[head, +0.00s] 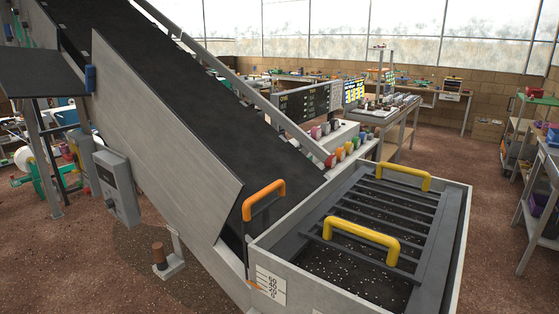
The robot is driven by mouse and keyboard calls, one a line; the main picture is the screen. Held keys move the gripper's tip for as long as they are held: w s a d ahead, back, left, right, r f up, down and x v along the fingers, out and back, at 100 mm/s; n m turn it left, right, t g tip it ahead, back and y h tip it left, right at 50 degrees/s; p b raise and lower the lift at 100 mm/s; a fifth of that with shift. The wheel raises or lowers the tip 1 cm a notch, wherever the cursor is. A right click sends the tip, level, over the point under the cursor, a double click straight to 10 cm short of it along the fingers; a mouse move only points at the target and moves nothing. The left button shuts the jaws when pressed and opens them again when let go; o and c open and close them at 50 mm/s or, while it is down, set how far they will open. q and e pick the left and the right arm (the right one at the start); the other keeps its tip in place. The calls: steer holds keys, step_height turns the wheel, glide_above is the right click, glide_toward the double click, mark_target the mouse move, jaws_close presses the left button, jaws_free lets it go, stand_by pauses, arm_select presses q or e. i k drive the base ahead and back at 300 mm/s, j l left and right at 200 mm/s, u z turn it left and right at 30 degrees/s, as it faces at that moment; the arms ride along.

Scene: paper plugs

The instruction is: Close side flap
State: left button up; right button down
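A dark flat panel (40,73) sticks out level from the left side of the sloping conveyor (170,80), at the left edge of the head view. It looks like the side flap, standing open. A blue piece (90,78) sits on the conveyor wall at the panel's right end. An orange handle (264,188) on a dark frame stands upright at the conveyor's lower end. I cannot tell whether it belongs to a flap. Neither of my grippers is in view.
A grey bin (459,235) with a barred grate and two yellow handles (362,240) adjoins the conveyor's lower end. A grey control box (117,187) hangs left of the conveyor. A brown-topped pedal (159,256) stands on the floor. Open brown floor (60,265) lies at the lower left.

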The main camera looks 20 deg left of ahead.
mark_target(26, 72)
steer(key=i+j, duration=0.1)
steer(key=j, duration=0.3)
steer(key=i+j+u, duration=0.1)
steer(key=j, duration=0.3)
steer(key=i+j+u, duration=0.1)
steer(key=j, duration=0.3)
steer(key=i+j, duration=0.15)
steer(key=j, duration=0.25)
steer(key=i+j+u, duration=0.1)
steer(key=j, duration=0.25)
steer(key=i+j, duration=0.15)
steer(key=j, duration=0.25)
steer(key=u, duration=0.05)
